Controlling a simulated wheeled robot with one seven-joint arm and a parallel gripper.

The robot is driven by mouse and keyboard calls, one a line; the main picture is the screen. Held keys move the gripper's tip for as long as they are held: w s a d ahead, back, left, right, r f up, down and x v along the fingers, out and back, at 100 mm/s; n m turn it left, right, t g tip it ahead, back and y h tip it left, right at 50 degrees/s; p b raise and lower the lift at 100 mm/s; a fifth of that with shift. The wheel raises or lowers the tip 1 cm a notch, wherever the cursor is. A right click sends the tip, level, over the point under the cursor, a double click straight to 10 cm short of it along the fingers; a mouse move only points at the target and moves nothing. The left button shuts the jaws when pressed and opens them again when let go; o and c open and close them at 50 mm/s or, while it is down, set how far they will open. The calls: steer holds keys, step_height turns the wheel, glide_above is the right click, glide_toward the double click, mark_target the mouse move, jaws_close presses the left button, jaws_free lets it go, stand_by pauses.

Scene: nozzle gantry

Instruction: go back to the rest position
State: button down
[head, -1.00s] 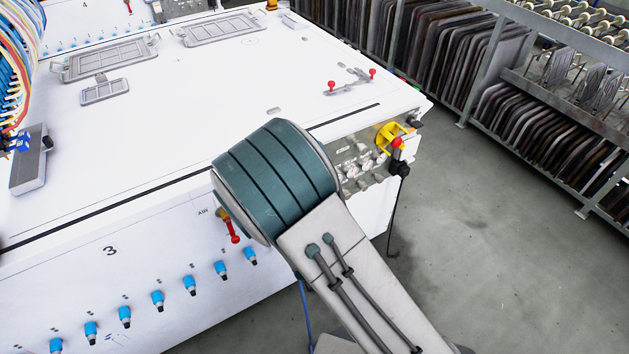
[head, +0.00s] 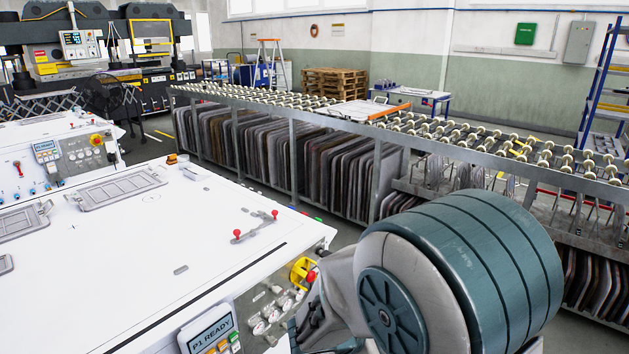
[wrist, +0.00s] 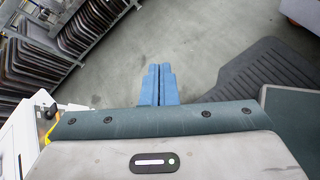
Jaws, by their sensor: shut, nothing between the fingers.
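My gripper shows in the wrist view, its two blue fingers (wrist: 158,86) side by side and shut with nothing between them. They hang over bare grey floor. In the head view my arm's large teal joint fills the lower right, and the fingers cannot be made out there. The white machine table (head: 130,250) lies to the left of my arm in the head view. Its corner with a yellow ring and a red button (head: 303,275) is close beside my arm; whether they touch cannot be told.
A roller conveyor (head: 400,125) with racks of dark plates (head: 290,160) below it runs behind my arm. A "P1 READY" panel (head: 208,332) stands on the table's front side. In the wrist view a black floor mat (wrist: 262,88) lies at right, with free floor beside it.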

steer(key=s+r+m+g+y+p, duration=0.1)
steer(key=s+r+m+y, duration=0.3)
steer(key=s+m, duration=0.3)
steer(key=s+d+r+m+g+y+p, duration=0.1)
steer(key=s+r+m+y, duration=0.4)
steer(key=m, duration=0.7)
steer(key=shift+s+r+m+g, duration=0.4)
steer(key=shift+s+r+g, duration=0.25)
steer(key=shift+s, duration=0.4)
